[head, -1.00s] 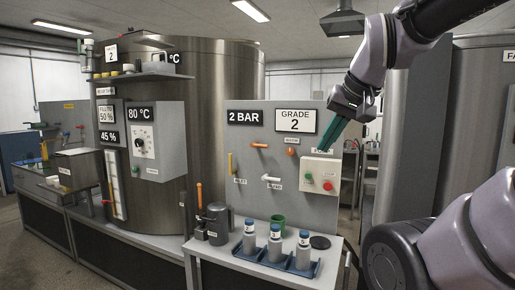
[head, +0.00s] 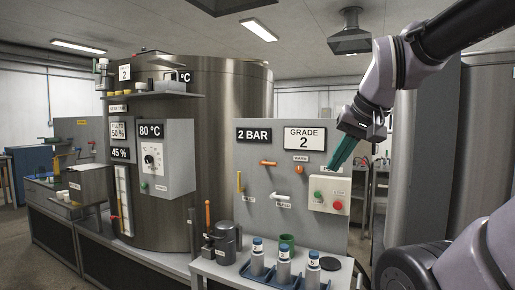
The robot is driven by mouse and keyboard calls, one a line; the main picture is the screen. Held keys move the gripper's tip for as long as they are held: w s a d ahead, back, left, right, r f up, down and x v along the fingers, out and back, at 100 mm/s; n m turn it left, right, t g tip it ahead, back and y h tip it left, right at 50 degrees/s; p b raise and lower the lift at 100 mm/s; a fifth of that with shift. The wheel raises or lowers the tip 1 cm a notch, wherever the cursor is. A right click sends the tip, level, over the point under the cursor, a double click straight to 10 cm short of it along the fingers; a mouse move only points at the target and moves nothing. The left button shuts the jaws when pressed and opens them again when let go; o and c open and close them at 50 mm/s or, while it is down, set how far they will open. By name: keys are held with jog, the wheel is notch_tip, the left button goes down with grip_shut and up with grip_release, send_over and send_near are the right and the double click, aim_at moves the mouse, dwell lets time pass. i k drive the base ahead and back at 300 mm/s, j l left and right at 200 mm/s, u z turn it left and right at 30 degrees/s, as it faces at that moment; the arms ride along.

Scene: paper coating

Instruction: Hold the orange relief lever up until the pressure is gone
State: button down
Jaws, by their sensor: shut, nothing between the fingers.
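An orange lever (head: 268,163) lies about level on the grey panel (head: 260,225), under the black sign (head: 254,136) that reads 2 BAR. Its small label is too small to read. A second orange handle (head: 207,213) stands upright beside the dark grey cylinder at the bench's left end. I cannot read which one is marked relief. My gripper (head: 334,166), with teal fingers, is shut and empty. In the picture it is just above the box with buttons and right of the panel's orange lever, apart from it.
The pale box with green and red buttons (head: 330,195), a yellow lever (head: 239,182), a white lever (head: 280,196) and an orange lamp (head: 301,158) are on the panel. Several bottles (head: 284,262) and a green cup (head: 287,241) stand below. The steel tank (head: 245,110) is behind left.

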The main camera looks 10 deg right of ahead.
aim_at(264, 162)
jog(key=j+z, duration=0.15)
jog(key=z, duration=0.15)
jog(key=i+j+z, duration=0.15)
jog(key=z, duration=0.15)
jog(key=i+j+z, duration=0.25)
jog(key=j, duration=0.55)
jog(key=j+z, duration=0.3)
jog(key=j, duration=2.75)
jog(key=i+z, duration=0.05)
